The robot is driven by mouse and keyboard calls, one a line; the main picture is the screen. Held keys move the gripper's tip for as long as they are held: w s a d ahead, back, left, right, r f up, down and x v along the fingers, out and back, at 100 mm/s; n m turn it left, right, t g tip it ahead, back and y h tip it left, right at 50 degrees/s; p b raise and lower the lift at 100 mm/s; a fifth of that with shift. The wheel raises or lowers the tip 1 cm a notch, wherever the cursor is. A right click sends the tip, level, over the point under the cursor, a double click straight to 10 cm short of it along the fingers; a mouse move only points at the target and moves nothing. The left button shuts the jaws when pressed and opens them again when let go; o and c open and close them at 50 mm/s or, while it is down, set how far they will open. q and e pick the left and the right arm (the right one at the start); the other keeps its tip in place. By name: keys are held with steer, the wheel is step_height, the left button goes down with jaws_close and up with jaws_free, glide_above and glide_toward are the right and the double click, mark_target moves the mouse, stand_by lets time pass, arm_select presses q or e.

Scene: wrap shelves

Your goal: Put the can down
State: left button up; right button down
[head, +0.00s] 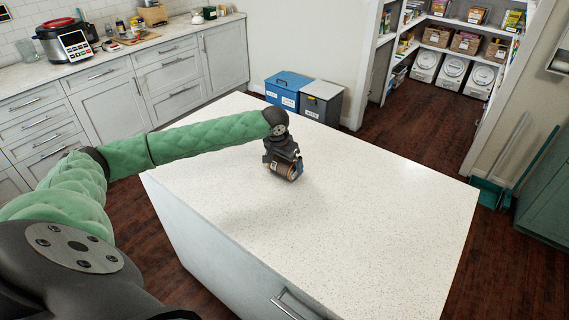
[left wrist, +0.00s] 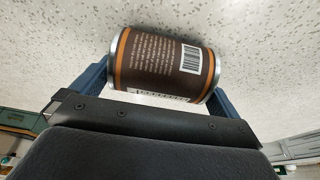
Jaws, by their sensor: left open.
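A brown can (head: 287,172) with orange bands and a barcode is at the white speckled island counter (head: 370,210), near its middle. In the left wrist view the can (left wrist: 165,62) appears on its side, its two silver ends facing the fingers. My left gripper (head: 283,168) is low over the counter, open around the can. Its blue fingers (left wrist: 155,88) show at either end of the can. Whether the can touches the counter or a finger is hard to tell. My right gripper is not in view.
The counter around the can is bare. Blue and grey bins (head: 305,95) stand on the floor behind the island. A kitchen counter with a red-lidded cooker (head: 66,40) is at the back left. Pantry shelves (head: 465,50) are at the back right.

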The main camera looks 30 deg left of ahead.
arm_select(q)
steer(key=shift+f, duration=0.4)
steer(key=c, duration=0.9)
steer(key=shift+w+r, duration=0.1)
steer(key=shift+c, duration=0.5)
steer(key=shift+r, duration=0.1)
